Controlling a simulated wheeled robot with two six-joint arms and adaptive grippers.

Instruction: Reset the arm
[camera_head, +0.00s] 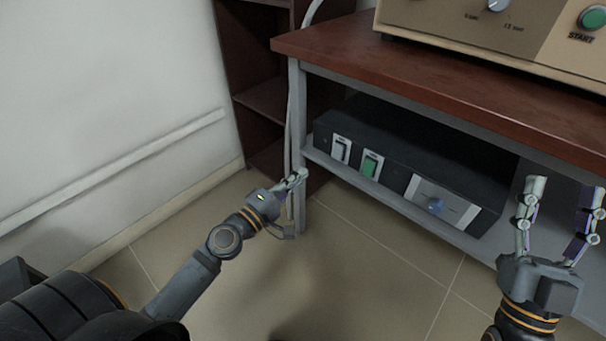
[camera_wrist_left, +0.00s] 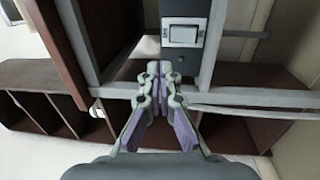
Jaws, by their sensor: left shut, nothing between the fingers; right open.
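My left gripper (camera_head: 297,178) is shut and empty, in front of the left front leg of the table in the head view. In the left wrist view its fingertips (camera_wrist_left: 158,70) meet in the middle, near the shelf edge. My right gripper (camera_head: 555,200) is open and empty at the right, in front of the lower shelf. A black control box (camera_head: 410,150) sits on the lower shelf, with a white switch (camera_head: 340,150), a green switch (camera_head: 371,165) and a blue knob (camera_head: 435,205). The white switch (camera_wrist_left: 183,35) also shows in the left wrist view, beyond the left fingertips.
The table (camera_head: 430,85) has a red-brown top with a beige furnace (camera_head: 480,30) on it, partly out of view. A dark bookshelf (camera_head: 262,95) stands behind the table's left end. A white wall (camera_head: 100,90) is at the left. The tiled floor (camera_head: 350,270) between the arms is clear.

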